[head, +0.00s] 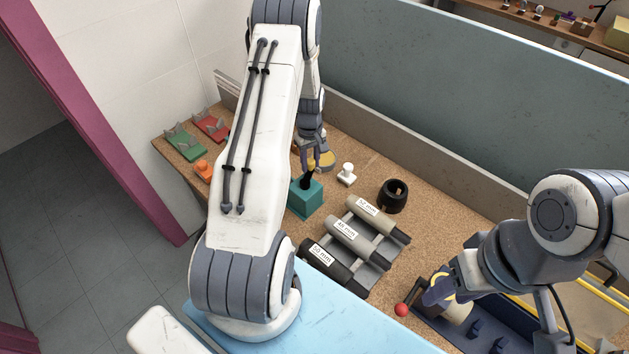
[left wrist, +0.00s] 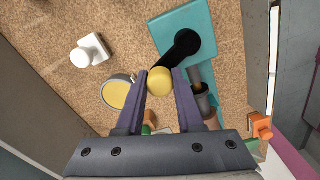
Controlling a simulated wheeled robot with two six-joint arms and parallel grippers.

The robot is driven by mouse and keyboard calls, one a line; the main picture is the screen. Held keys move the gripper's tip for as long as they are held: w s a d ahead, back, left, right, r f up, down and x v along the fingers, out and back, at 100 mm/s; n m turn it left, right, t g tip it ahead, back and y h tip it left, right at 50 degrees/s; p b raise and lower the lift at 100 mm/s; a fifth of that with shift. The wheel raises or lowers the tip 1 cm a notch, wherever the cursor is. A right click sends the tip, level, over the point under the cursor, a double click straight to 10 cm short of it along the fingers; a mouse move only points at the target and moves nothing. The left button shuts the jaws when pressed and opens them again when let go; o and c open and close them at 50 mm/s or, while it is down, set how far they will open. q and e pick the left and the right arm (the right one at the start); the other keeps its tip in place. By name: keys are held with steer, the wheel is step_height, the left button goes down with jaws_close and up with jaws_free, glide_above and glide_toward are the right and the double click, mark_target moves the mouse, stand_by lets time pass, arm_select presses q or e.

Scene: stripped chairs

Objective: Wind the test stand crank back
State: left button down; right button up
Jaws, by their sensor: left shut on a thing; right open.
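The teal test stand (head: 306,200) is on the cork bench top, left of the labelled cylinders. Its black crank arm (left wrist: 182,47) reaches from a round hub on the teal body (left wrist: 203,25) to a yellow ball knob (left wrist: 161,81). My left gripper (left wrist: 161,84) is shut on this knob, one purple finger on each side. In the head view my left gripper (head: 311,160) is above the stand, and its fingers partly hide the crank. My right gripper (head: 438,290) is open at the lower right, by a dark blue fixture (head: 475,330) with a red-ball lever (head: 402,310).
Grey cylinders (head: 352,232) with size labels lie in a rack right of the stand. A black ring (head: 393,196), a white knobbed piece (head: 346,174) and a yellow-faced round part (left wrist: 117,94) are nearby. Green (head: 186,145), red (head: 211,126) and orange (head: 203,170) items sit at the left edge.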

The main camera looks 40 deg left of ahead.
arm_select(q)
steer(key=shift+a, duration=0.1)
steer(key=n, duration=0.1)
steer(key=a+n, duration=0.1)
steer(key=n, duration=0.1)
steer(key=s+n, duration=0.1)
steer(key=shift+a+n, duration=0.3)
steer(key=shift+s+a+n, duration=0.2)
steer(key=shift+s+n, duration=0.1)
steer(key=shift+n, duration=0.55)
steer(key=shift+s+a+n, duration=0.25)
steer(key=shift+s+n, duration=0.05)
steer(key=shift+n, duration=0.5)
steer(key=shift+s+a+n, duration=0.2)
steer(key=shift+s+n, duration=0.1)
steer(key=shift+n, duration=0.55)
steer(key=n, duration=0.1)
steer(key=s+n, duration=0.1)
steer(key=n, duration=0.1)
steer(key=s+n, duration=0.1)
steer(key=shift+a+n, duration=0.25)
steer(key=shift+n, duration=0.15)
